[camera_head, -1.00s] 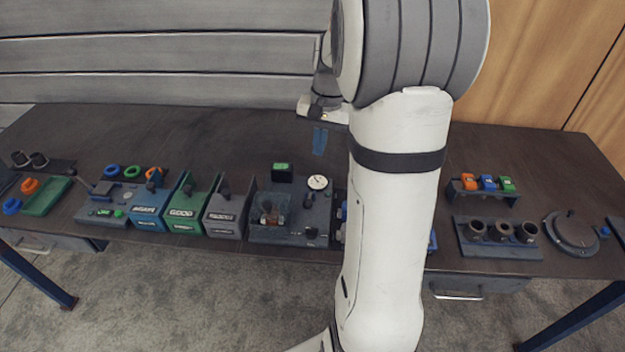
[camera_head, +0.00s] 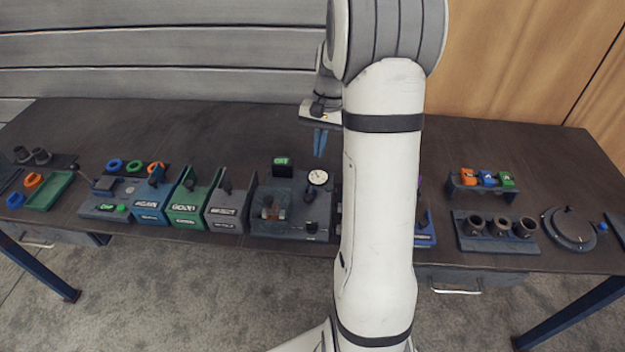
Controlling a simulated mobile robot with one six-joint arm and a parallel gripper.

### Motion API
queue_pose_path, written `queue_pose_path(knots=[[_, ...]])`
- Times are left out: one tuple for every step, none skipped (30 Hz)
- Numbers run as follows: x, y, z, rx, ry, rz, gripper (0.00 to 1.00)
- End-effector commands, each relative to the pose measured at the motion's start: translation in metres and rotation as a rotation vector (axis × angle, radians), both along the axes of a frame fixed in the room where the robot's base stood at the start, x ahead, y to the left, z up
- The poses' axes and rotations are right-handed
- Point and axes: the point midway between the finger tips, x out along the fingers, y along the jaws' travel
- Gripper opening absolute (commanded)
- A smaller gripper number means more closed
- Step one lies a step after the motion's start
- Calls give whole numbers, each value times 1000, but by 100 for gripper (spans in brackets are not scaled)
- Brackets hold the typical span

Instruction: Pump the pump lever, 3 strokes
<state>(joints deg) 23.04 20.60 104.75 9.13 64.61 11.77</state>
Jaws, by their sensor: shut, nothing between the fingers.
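My gripper (camera_head: 320,143) hangs above the back middle of the bench, its blue fingers shut and empty. It is apart from everything on the bench. Below it stands a dark station (camera_head: 291,229) with a round white gauge (camera_head: 318,178), a green display (camera_head: 282,161) and a clear-sided chamber holding a small part. I cannot pick out the pump lever with certainty. My white arm hides the bench just right of the gauge station.
Blue, green and grey bins (camera_head: 186,208) stand left of the gauge station. A green tray (camera_head: 50,190) lies farther left. At the right are a rack of coloured blocks (camera_head: 483,180), a holder with dark cups (camera_head: 497,228) and a round turntable (camera_head: 570,230). The bench's back strip is clear.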

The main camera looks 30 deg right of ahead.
Motion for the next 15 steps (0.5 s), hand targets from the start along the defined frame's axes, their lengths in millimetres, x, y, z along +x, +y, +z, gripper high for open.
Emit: queue_pose_path(knots=[[-2,3,-11,2,6,1,0],[-3,5,-18,2,4,1,0],[-3,6,-26,2,5,0,0],[-4,8,-33,3,5,0,0],[-5,9,-39,2,5,0,0],[-6,10,-47,2,5,0,0],[-6,11,-53,2,5,0,0],[-7,12,-58,2,4,0,0],[-10,16,-62,2,4,1,0],[-13,19,-64,1,2,0,0],[-17,22,-66,1,3,1,0],[-20,25,-69,0,1,1,0],[-22,27,-72,1,2,1,0],[-24,29,-73,1,1,0,0],[-26,30,-76,1,1,0,0]])
